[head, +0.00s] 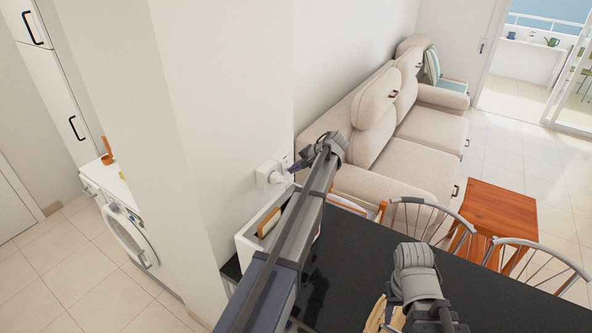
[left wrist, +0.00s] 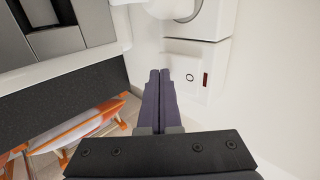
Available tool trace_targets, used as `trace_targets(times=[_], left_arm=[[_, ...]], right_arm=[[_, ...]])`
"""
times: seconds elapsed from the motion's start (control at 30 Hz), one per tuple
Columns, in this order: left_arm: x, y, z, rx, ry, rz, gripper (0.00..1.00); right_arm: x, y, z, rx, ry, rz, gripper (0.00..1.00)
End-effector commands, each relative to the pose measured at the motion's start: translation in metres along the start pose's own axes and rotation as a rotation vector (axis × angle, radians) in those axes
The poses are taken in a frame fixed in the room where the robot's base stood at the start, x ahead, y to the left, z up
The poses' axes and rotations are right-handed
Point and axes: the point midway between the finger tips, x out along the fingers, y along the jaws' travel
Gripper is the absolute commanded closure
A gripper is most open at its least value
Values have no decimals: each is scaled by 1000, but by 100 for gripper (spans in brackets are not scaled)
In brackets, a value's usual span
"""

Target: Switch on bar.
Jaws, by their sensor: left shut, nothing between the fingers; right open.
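The bar is a white unit (head: 266,176) on the wall above the counter's end in the head view. In the left wrist view its white switch plate (left wrist: 187,92) carries a small dark ring and a dark red window; a rounded white part sits above it. My left gripper (head: 288,167) is shut and empty, pointing at the unit. In the left wrist view its purple fingertips (left wrist: 159,72) lie just left of the switch plate; I cannot tell whether they touch. My right gripper (head: 440,321) is low over the counter, open and partly cut off by the frame's bottom edge.
A black counter (head: 345,260) runs below my arms, with a white box (head: 247,241) by the wall and a wooden item (head: 376,314) near my right gripper. Chairs (head: 540,246) and a wooden table (head: 499,208) stand beyond. A beige sofa (head: 425,150) lines the wall.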

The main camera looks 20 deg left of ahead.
Motion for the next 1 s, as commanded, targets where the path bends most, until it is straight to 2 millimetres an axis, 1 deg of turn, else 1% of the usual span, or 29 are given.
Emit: trace_targets(times=[0.1,0.17,0.43,0.8,1.0], left_arm=[[1,0,0,0,0,0,100],[6,-1,0,-1,-1,0,100],[4,-2,0,-1,0,0,100],[-7,-13,0,0,0,-1,100],[-7,-14,0,-1,0,-2,100]], right_arm=[[1,0,0,0,0,0,51],[3,0,0,0,0,0,51],[2,0,0,0,0,0,51],[-13,1,1,0,0,0,51],[-14,1,1,0,0,0,51]])
